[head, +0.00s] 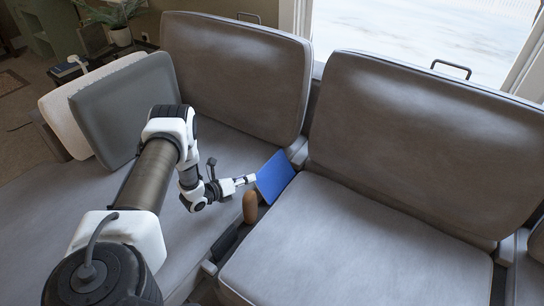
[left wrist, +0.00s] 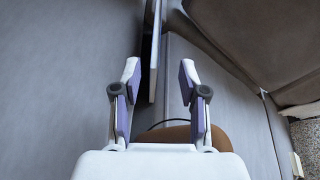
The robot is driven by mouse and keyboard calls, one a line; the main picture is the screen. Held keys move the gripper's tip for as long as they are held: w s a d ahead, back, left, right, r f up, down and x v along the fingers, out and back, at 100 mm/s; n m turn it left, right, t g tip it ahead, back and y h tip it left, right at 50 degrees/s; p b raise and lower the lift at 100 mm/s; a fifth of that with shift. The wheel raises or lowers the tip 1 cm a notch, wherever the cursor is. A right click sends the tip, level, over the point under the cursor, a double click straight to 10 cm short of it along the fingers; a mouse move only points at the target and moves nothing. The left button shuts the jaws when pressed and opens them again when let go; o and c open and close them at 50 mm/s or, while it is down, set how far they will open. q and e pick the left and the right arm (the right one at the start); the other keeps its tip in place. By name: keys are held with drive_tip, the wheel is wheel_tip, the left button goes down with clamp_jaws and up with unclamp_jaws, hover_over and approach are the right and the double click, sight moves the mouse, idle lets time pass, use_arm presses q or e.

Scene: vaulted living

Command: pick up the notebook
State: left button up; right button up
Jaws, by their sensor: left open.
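The blue notebook (head: 275,177) stands tilted at the gap between two grey sofa seats, near the backrests. In the left wrist view the notebook (left wrist: 155,50) shows almost edge-on, as a thin pale and blue strip. My left gripper (head: 248,180) is at the notebook's left side in the head view. In the left wrist view its fingers (left wrist: 158,78) are open, and the strip's near end lies between the fingertips, closer to the left one. I cannot tell whether a finger touches it. My right gripper is not in view.
A brown rounded object (head: 250,207) stands in the gap just in front of the notebook; it also shows below the fingers in the wrist view (left wrist: 176,134). A dark item (head: 226,241) lies nearer in the gap. Backrests (head: 240,70) rise behind. The right seat (head: 330,245) is clear.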

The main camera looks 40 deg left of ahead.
sight(260, 175)
use_arm(q)
drive_tip(key=shift+w+f+m, duration=0.3)
drive_tip(key=shift+f+m, duration=0.1)
drive_tip(key=b+x, duration=0.1)
drive_tip(key=x, duration=0.3)
drive_tip(key=b+x, duration=0.1)
drive_tip(key=x, duration=0.1)
drive_tip(key=shift+f+b, duration=0.35)
drive_tip(key=shift+w, duration=0.3)
drive_tip(key=shift+r, duration=0.1)
clamp_jaws()
